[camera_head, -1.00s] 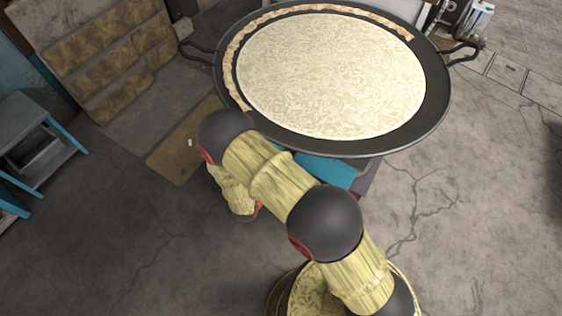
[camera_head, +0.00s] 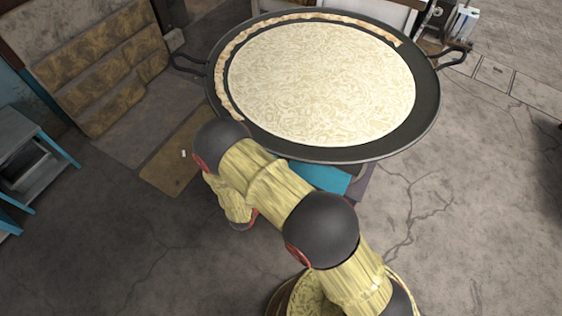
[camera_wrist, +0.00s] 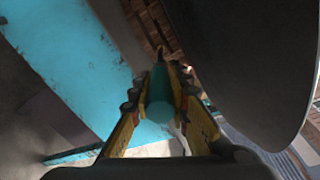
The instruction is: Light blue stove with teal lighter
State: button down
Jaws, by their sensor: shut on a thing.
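The blue stove (camera_head: 320,176) shows as a small blue patch under the near edge of a wide pan in the head view; the pan hides most of it. In the wrist view a bright blue stove panel (camera_wrist: 75,50) fills the upper left. My gripper (camera_wrist: 162,78) has yellow fingers shut around the teal lighter (camera_wrist: 158,98). The lighter lies lengthwise between the fingers, with its thin dark tip pointing away from me. The tip is close to the stove's underside, and I see no flame. In the head view my gripper is hidden behind my arm.
The wide dark pan (camera_head: 428,112) of pale creamy food sits over the stove; its dark underside (camera_wrist: 245,60) looms at the right in the wrist view. A blue-framed bench (camera_head: 35,150) stands far left. The cracked floor (camera_head: 480,210) at right is open.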

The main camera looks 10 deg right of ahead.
jog(key=shift+w+d, duration=0.15)
jog(key=shift+w, duration=0.1)
dwell(0.8)
jog(key=f+p+v, duration=0.1)
jog(key=v, duration=0.9)
dwell(0.4)
jog(key=shift+f, duration=0.1)
jog(key=f+v, duration=0.2)
jog(key=v, duration=2)
jog(key=shift+s+f, duration=0.15)
jog(key=shift+f, duration=0.25)
